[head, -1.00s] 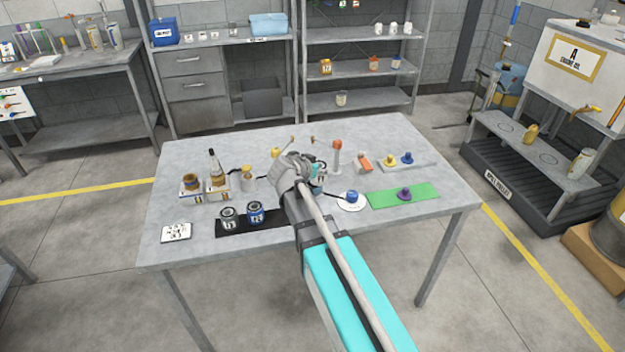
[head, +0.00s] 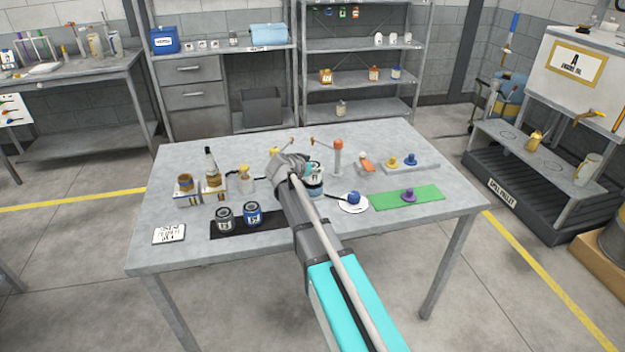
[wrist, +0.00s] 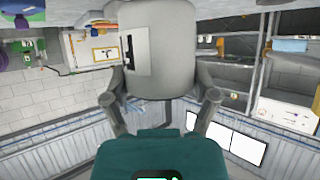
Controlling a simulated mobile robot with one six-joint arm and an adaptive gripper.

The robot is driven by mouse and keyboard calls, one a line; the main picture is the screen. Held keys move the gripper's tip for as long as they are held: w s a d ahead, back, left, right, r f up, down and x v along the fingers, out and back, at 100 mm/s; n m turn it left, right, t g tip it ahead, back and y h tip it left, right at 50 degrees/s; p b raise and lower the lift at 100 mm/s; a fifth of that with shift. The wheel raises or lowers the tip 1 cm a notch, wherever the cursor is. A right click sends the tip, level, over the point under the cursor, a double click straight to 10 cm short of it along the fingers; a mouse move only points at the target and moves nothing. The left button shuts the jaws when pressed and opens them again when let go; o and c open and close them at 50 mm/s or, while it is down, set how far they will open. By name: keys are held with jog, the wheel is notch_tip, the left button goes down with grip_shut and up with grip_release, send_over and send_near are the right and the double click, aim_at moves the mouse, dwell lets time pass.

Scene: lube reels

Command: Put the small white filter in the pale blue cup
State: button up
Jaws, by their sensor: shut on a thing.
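My gripper (wrist: 160,84) is shut on a small white cylinder with a pale label, the filter (wrist: 178,55), its fingers on both sides of it. In the head view my gripper (head: 305,169) is over the middle of the grey table, partly hidden by my own arm. A labelled white piece, apparently the filter (head: 317,167), shows at its right side. A pale blue rounded thing, likely the cup (head: 316,190), shows just below, partly hidden by the arm. I cannot tell whether filter and cup touch.
Two labelled cans (head: 253,213) stand on a black mat left of the arm. A blue piece (head: 353,198) sits on a white saucer to the right, beside a green mat (head: 430,195) with a purple piece. An orange-topped post (head: 338,160) stands behind.

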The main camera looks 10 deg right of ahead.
aim_at(312, 175)
dwell(0.3)
jog(key=shift+w+f+b, duration=0.5)
jog(key=shift+f+b, duration=0.25)
jog(key=shift+s+f+b, duration=0.1)
jog(key=shift+f+b, duration=1.15)
jog(key=shift+f, duration=0.15)
jog(key=o, duration=1.1)
